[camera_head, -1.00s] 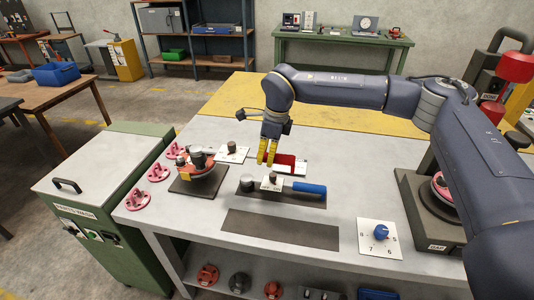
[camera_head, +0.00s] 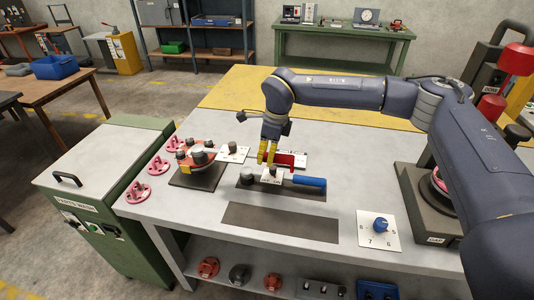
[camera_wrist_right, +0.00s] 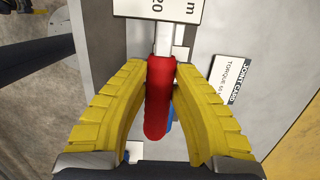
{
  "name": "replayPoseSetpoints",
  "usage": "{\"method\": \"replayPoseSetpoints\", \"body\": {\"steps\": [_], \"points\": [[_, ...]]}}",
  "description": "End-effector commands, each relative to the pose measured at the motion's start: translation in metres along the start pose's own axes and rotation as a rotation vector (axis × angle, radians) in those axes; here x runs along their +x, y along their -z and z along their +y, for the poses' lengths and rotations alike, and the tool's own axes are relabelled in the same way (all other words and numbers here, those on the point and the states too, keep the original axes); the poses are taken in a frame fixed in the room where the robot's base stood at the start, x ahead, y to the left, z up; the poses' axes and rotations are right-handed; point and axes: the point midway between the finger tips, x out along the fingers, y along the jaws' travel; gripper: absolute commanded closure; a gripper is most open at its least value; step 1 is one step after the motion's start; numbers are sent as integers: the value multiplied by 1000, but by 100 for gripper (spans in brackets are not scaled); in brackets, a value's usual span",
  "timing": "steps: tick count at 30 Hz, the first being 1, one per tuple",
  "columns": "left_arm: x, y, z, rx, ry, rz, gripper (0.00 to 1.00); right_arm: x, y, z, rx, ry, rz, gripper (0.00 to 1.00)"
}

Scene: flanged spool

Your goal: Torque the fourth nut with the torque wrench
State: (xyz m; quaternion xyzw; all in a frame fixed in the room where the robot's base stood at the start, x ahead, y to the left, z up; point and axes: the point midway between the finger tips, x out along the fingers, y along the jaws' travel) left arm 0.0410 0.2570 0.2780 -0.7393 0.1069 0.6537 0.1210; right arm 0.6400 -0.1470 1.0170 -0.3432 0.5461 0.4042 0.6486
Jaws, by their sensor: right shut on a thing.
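My right gripper (camera_head: 266,160), with yellow fingers, is shut on the red grip (camera_wrist_right: 158,100) of a tool with a pale metal shaft; the red part also shows beside the fingers in the head view (camera_head: 288,160). It is above the dark mat, near a small post. Whether this tool is the torque wrench I cannot tell. A blue-handled tool (camera_head: 309,182) lies on that mat. The red flanged spool (camera_head: 202,160) stands on a dark plate to the left, with dark cylindrical parts on it; single nuts are too small to tell. My left gripper is out of view.
Several pink flanged pieces (camera_head: 137,191) line the table's left edge. A dial panel (camera_head: 380,228) lies at the front right. A bare dark mat (camera_head: 280,222) is in front. A joint card (camera_wrist_right: 228,82) lies close to the right gripper. A green cabinet (camera_head: 105,185) stands left.

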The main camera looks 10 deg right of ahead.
Motion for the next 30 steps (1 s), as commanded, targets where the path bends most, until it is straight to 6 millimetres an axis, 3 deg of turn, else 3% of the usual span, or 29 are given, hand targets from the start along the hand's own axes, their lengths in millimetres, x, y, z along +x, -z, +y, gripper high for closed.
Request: {"method": "replayPoseSetpoints", "body": {"steps": [13, 24, 30], "points": [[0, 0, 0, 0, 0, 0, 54, 0, -1, 2, 7, 3, -3, 100], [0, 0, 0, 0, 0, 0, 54, 1, -4, 38, 156, 28, -1, 100], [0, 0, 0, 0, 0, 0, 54, 1, -5, 48, 201, 35, -2, 100]]}}
